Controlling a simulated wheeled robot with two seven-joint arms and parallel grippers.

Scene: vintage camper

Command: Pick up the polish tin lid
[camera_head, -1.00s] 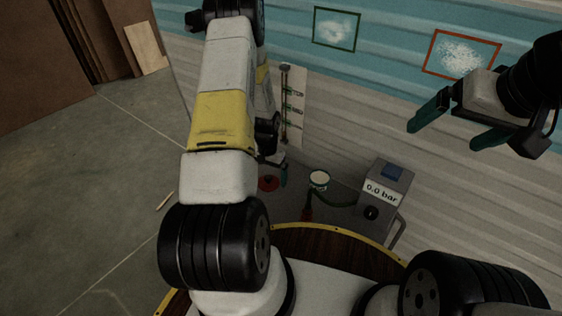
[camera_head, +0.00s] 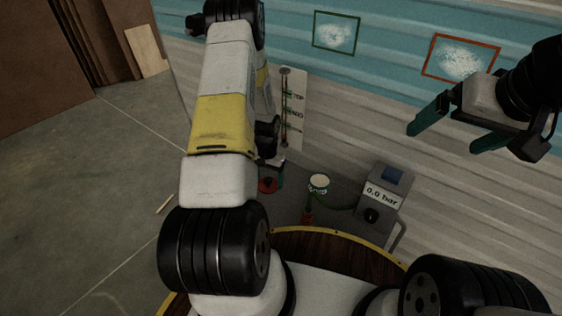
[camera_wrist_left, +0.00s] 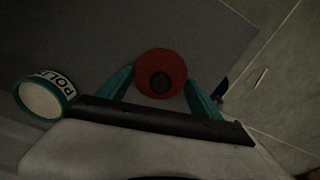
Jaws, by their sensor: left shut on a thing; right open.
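In the head view the lid (camera_head: 267,185) shows beside a green fingertip, partly hidden by my left arm. I cannot tell whether it is clear of the grey surface. The polish tin (camera_head: 318,184), with a pale top, stands to its right; its label shows in the wrist view (camera_wrist_left: 42,95). My right gripper (camera_head: 444,133) is open and empty, up at the right.
A grey box reading 0.0 bar (camera_head: 385,190) stands right of the tin. A red-handled thing (camera_head: 308,218) is in front of the tin, with a green hose. A marked panel (camera_head: 291,110) stands at the wall. Open floor (camera_head: 110,190) is at left.

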